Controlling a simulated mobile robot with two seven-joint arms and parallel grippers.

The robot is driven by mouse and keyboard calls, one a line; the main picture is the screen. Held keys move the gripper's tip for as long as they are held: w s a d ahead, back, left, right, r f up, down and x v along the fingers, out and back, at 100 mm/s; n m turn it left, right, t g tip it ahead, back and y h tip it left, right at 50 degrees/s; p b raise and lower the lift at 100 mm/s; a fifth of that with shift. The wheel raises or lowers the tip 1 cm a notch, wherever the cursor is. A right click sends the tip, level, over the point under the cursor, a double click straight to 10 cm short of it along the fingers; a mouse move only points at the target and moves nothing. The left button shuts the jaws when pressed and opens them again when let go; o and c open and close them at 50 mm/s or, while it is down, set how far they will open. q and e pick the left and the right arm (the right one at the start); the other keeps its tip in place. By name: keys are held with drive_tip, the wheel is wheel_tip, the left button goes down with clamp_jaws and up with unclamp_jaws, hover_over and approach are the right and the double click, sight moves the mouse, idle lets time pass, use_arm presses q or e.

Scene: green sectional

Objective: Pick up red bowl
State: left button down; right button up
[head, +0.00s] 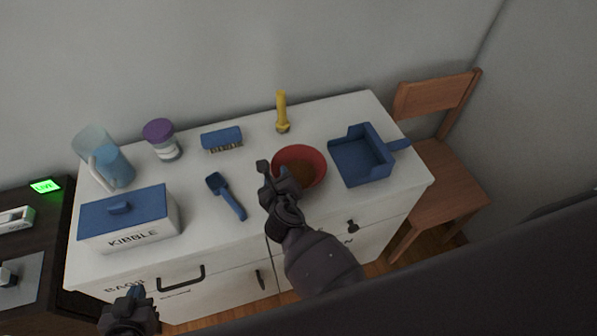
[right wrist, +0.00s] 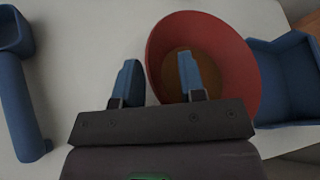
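The red bowl (head: 302,164) sits upright on the white cabinet top, with something brown inside. My right gripper (head: 273,172) is at the bowl's left side in the head view. In the right wrist view, the right gripper (right wrist: 158,78) is open. One finger is outside the red bowl (right wrist: 225,62) on its left, and the other shows over the bowl's inside, so the left rim lies between them. Whether a finger touches the bowl cannot be told. My left gripper (head: 128,305) is low at the left, in front of the cabinet; its fingers are too small to judge.
On the white cabinet (head: 250,196) are a blue scoop (head: 226,195), a blue dustpan (head: 362,157), a brush (head: 222,139), a yellow flashlight (head: 282,112), a purple-lidded jar (head: 161,140), a pitcher (head: 104,158) and a kibble box (head: 128,218). A wooden chair (head: 440,180) stands right.

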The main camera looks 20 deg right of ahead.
clamp_jaws()
